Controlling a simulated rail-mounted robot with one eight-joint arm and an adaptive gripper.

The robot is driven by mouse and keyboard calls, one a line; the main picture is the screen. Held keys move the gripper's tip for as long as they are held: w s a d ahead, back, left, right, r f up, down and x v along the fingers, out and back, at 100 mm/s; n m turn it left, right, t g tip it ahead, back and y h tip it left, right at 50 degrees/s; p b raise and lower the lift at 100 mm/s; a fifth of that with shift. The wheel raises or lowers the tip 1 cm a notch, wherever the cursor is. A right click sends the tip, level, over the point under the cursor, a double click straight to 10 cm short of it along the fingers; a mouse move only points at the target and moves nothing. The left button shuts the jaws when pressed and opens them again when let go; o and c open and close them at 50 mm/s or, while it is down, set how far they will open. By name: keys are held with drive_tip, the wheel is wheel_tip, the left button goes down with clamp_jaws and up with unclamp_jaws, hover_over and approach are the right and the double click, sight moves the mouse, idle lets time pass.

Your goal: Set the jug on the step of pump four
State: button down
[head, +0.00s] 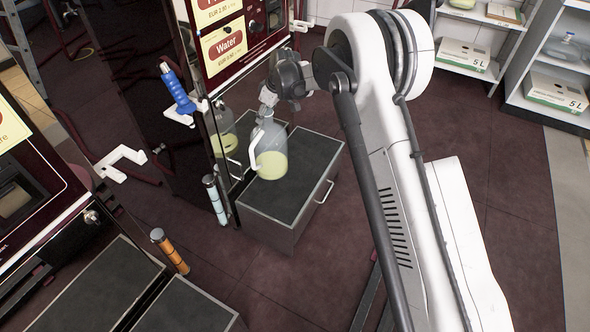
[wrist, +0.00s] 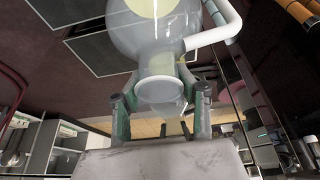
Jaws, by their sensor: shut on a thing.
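The jug (head: 270,150) is clear with a white handle and pale yellow-green liquid in its lower part. My gripper (head: 268,101) is shut on its neck from above. The jug is upright over the dark-topped step (head: 306,168) in front of the pump with the Water sign (head: 229,43). Its base is at or very near the step top; I cannot tell whether it touches. In the wrist view the jug's neck (wrist: 160,90) sits between my two fingers, with the white handle (wrist: 213,32) at upper right. No pump number is readable.
A blue nozzle (head: 178,92) hangs on a white holder left of the jug. The glossy pump side reflects the jug. Other steps (head: 95,290) stand at lower left. Shelves with boxes (head: 557,92) are at the upper right. The floor right of the step is clear.

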drive_tip(key=shift+a+f, duration=0.15)
drive_tip(key=shift+a, duration=0.05)
drive_tip(key=shift+w+d+f, duration=0.15)
drive_tip(key=shift+w+f, duration=0.05)
drive_tip(key=w+d+f+b, duration=0.4)
drive_tip(key=w+d+f, duration=0.2)
drive_tip(key=d+f, duration=0.3)
drive_tip(key=shift+d+f+b, duration=0.15)
drive_tip(key=shift+f+b, duration=0.2)
drive_tip(key=shift+f, duration=0.35)
drive_tip(key=shift+f, duration=0.2)
drive_tip(key=c, duration=1.3)
unclamp_jaws()
drive_tip(key=shift+o, duration=0.2)
drive_tip(key=shift+r, duration=0.1)
